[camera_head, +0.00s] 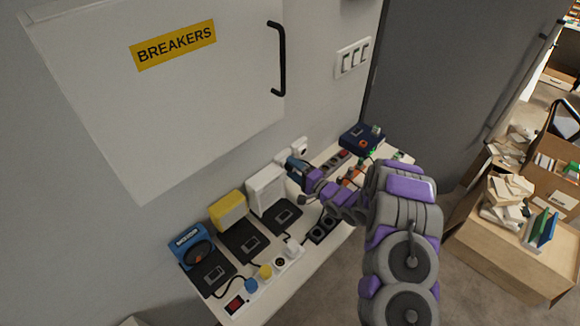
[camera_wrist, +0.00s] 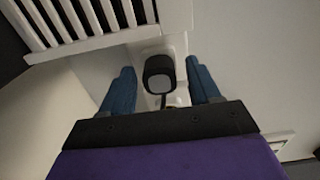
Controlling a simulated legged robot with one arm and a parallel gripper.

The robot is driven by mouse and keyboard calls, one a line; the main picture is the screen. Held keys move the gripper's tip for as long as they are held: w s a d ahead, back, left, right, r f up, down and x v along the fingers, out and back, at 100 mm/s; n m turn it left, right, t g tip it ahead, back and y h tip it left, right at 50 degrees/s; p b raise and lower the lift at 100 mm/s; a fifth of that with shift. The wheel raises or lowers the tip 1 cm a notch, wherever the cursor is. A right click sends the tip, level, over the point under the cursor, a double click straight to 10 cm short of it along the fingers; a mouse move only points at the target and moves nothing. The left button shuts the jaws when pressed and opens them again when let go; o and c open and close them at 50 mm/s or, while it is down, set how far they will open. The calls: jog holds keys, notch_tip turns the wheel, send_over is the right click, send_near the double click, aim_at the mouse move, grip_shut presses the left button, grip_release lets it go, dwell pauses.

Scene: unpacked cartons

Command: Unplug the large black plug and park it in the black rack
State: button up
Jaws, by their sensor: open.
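In the wrist view a large black plug (camera_wrist: 159,73) with a rounded end sits on a white outlet plate (camera_wrist: 180,45). My gripper (camera_wrist: 160,66) is open, with one blue finger on each side of the plug and a visible gap to both. In the head view my gripper (camera_head: 292,164) is at the wall behind the table, beside the white outlets (camera_head: 300,147). There the plug is hidden or too small to make out. A black rack-like block with openings (camera_head: 322,228) lies on the table, right of the white power strip.
A white slatted box (camera_head: 267,187) stands close to my gripper. A yellow box (camera_head: 228,210), a blue box (camera_head: 190,245) and a white power strip (camera_head: 235,303) with plugs share the table. The breaker cabinet (camera_head: 160,100) overhangs at left. A dark blue device (camera_head: 360,139) stands behind.

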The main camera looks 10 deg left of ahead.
aim_at(294, 169)
jog(key=shift+p, duration=0.35)
jog(key=shift+c, duration=0.3)
grip_shut()
jog(key=shift+d, duration=0.1)
dwell(0.4)
jog(key=shift+p+v, duration=0.9)
jog(key=shift+v, duration=2.05)
